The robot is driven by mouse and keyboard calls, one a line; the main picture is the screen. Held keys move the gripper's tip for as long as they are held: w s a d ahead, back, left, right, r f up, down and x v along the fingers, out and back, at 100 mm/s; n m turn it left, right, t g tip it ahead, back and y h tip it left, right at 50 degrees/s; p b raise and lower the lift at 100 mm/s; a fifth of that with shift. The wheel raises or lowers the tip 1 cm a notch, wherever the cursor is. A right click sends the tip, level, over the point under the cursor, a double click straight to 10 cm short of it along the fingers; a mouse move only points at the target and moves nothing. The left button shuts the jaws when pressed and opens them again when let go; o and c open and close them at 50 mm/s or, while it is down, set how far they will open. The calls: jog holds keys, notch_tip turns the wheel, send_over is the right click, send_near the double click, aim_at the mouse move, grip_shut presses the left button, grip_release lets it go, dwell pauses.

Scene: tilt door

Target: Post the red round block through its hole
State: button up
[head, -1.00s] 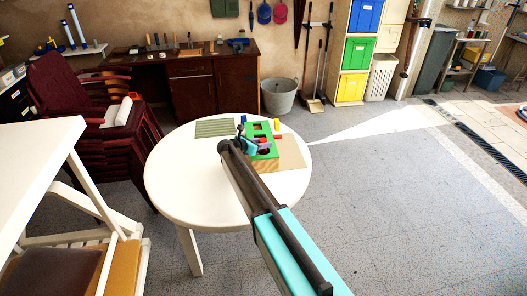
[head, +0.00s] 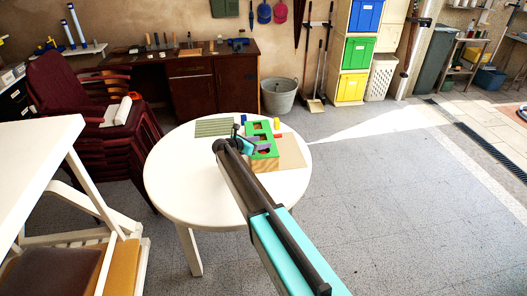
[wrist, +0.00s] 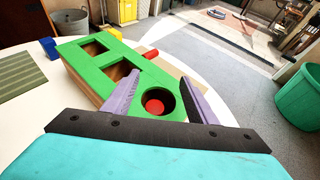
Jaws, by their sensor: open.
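The green-topped wooden box (head: 263,152) stands on the round table. In the wrist view its green top (wrist: 85,60) shows square openings and, at the near end, a round hole (wrist: 171,93). The red round block (wrist: 157,102) shows inside this round hole, with dark space around it; how deep it sits I cannot tell. My gripper (wrist: 160,79) is open, its purple fingers on either side of the round hole and apart from the red block. In the head view my gripper (head: 257,144) is over the near part of the box.
Another red piece (wrist: 151,53) lies beside the box, with a yellow piece (head: 277,124) near it. A blue block (wrist: 48,47) is by the box's far left. A striped green mat (head: 214,127) and a tan mat (head: 291,152) lie on the white table (head: 180,180).

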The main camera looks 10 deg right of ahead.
jog(key=b+v, duration=0.3)
jog(key=v, duration=0.8)
jog(key=shift+s, duration=0.2)
jog(key=shift+a, duration=0.1)
dwell(0.5)
